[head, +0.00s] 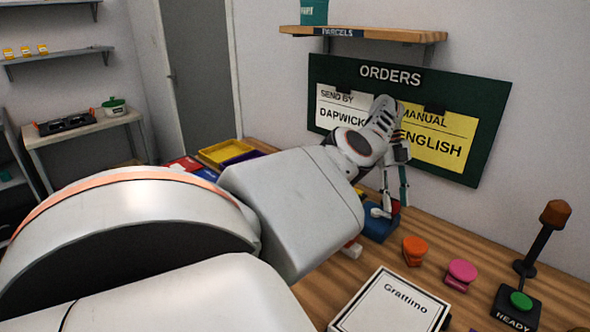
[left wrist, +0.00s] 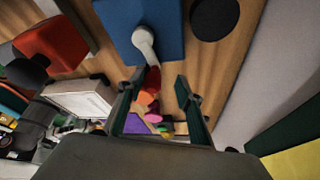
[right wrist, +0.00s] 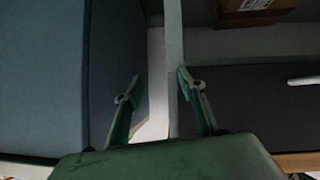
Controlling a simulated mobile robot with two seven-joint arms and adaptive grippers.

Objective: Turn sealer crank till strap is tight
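The blue sealer (head: 381,228) stands on the wooden bench below the orders board, partly hidden by my left gripper (head: 396,188). Its white crank (head: 377,212) shows low beside the fingers. In the left wrist view, the blue sealer body (left wrist: 165,28) has the white crank arm (left wrist: 144,42) reaching toward the space between the fingertips. A red part shows at the crank's end. My left gripper (left wrist: 158,84) is open, with its fingers apart around that end; contact is unclear. My right gripper (right wrist: 157,80) is open and empty, away from the bench top. I cannot make out a strap.
A white-topped box (head: 390,302) lies at the bench front. Orange (head: 415,250) and pink (head: 461,273) stamps stand right of the sealer. A lever with a green button (head: 521,301) is farther right. A yellow tray (head: 226,151) is at the far left end.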

